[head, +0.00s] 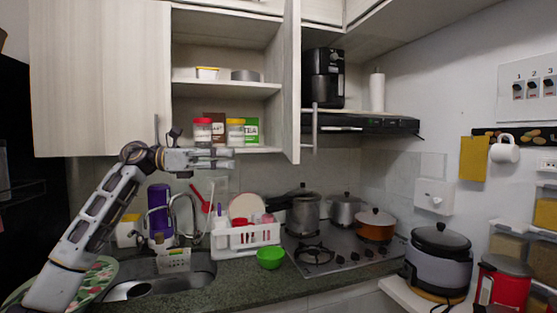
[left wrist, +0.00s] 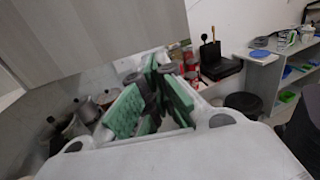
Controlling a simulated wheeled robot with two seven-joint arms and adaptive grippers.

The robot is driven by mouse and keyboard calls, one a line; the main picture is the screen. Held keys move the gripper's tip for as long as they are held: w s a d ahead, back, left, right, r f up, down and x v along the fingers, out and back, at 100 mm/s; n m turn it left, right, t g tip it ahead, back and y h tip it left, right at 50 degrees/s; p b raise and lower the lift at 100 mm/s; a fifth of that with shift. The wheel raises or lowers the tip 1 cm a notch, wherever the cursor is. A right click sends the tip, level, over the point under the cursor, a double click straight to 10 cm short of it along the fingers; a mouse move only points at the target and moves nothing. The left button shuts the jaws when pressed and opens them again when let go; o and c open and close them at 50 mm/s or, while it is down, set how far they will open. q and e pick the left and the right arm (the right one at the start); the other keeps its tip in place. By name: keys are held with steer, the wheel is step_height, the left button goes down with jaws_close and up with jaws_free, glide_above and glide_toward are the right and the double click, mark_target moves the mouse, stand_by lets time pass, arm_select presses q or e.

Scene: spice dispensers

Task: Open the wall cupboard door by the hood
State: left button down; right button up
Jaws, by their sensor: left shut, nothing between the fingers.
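The wall cupboard (head: 225,88) by the hood (head: 370,124) stands open, with its shelves in plain sight. Its pale door (head: 291,85) sticks out toward me, seen nearly edge-on, with a bar handle (head: 314,126) on its right side. My left gripper (head: 228,158) is shut and empty, just below the cupboard's bottom shelf and left of the door. In the left wrist view the green-padded fingers (left wrist: 152,105) show below a large pale wood-grain panel (left wrist: 90,40); I cannot tell which panel it is. My right gripper is out of view.
Spice jars (head: 202,131) and boxes stand on the bottom shelf. Below are a dish rack (head: 245,238), a sink (head: 170,275) and a stove (head: 320,255) with pots. A closed pale door (head: 100,78) lies to the left. A black appliance (head: 323,78) stands above the hood.

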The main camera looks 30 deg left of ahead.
arm_select(q)
steer(key=p+x, duration=0.4)
steer(key=x, duration=1)
steer(key=shift+p, duration=0.4)
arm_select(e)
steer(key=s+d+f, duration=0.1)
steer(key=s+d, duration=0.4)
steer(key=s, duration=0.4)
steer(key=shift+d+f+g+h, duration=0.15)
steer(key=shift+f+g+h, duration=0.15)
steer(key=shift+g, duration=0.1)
arm_select(q)
steer(key=shift+s, duration=0.1)
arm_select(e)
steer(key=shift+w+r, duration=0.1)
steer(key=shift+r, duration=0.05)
